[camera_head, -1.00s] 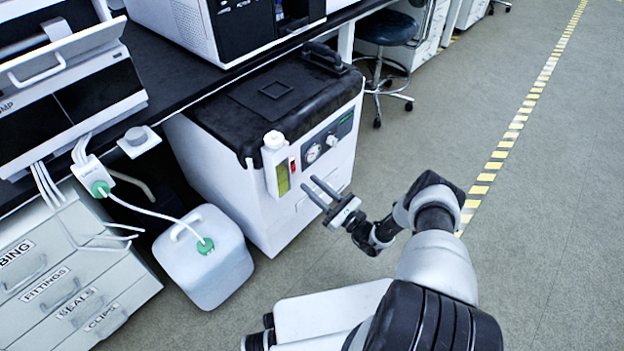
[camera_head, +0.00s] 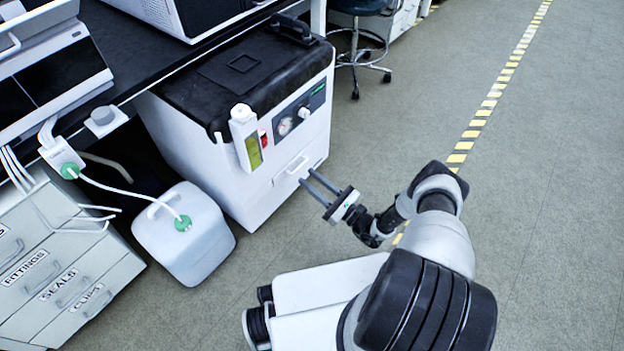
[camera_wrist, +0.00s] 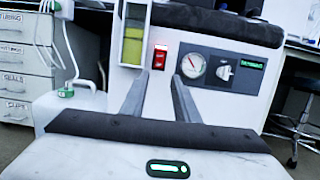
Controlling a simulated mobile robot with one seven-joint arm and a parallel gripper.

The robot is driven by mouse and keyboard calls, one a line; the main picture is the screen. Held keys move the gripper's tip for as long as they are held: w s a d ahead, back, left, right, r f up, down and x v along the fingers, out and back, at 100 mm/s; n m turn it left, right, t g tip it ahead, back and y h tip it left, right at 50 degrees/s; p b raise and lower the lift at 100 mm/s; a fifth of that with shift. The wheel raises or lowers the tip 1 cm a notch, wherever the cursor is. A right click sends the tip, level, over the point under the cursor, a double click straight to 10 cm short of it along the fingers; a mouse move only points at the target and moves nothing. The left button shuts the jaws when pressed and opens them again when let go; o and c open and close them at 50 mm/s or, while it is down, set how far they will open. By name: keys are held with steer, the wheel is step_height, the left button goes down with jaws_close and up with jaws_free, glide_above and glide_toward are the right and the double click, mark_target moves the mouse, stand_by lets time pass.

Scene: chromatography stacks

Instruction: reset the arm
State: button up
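My gripper (camera_head: 320,187) is open, with its two grey fingers parallel and a gap between them. Nothing is between the fingers. They point at the front of a white pump cabinet (camera_head: 285,180) with a black top. In the wrist view my gripper (camera_wrist: 158,85) faces the cabinet's front panel (camera_wrist: 225,68), below a red switch (camera_wrist: 160,57) and a round gauge (camera_wrist: 193,66). I cannot tell the exact distance between the fingertips and the cabinet. My arm reaches forward, bent at the elbow, over the open floor.
A white jug (camera_head: 185,235) with a green cap and tube stands on the floor left of the cabinet. Labelled drawers (camera_head: 60,265) are at the far left. A stool (camera_head: 358,50) is behind. Clear floor (camera_head: 540,200) lies to the right, past a yellow-striped line.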

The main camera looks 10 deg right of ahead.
steer(key=shift+r, duration=0.1)
steer(key=s+a+r+n+g, duration=0.2)
steer(key=a+r+n+g, duration=0.2)
steer(key=r+n+g, duration=0.75)
steer(key=s+a+r+n+g, duration=0.1)
steer(key=a+r+n+g, duration=0.4)
steer(key=r, duration=1.1)
steer(key=s+d+r+n+t+h, duration=0.2)
steer(key=s+d+r+n+h, duration=0.15)
steer(key=s+r, duration=0.4)
steer(key=s+d+r+n+t+h, duration=0.25)
steer(key=s+r+n+h, duration=0.2)
steer(key=s+r, duration=0.3)
steer(key=s+d+r+n+t+h, duration=0.1)
steer(key=s+d+r+n+h, duration=0.3)
steer(key=s+r, duration=0.35)
step_height(320, 180, up, 27)
steer(key=h+p, duration=0.1)
steer(key=p, duration=2.7)
steer(key=shift+s+a+r, duration=0.15)
steer(key=shift+s+a, duration=0.1)
steer(key=shift+a, duration=0.05)
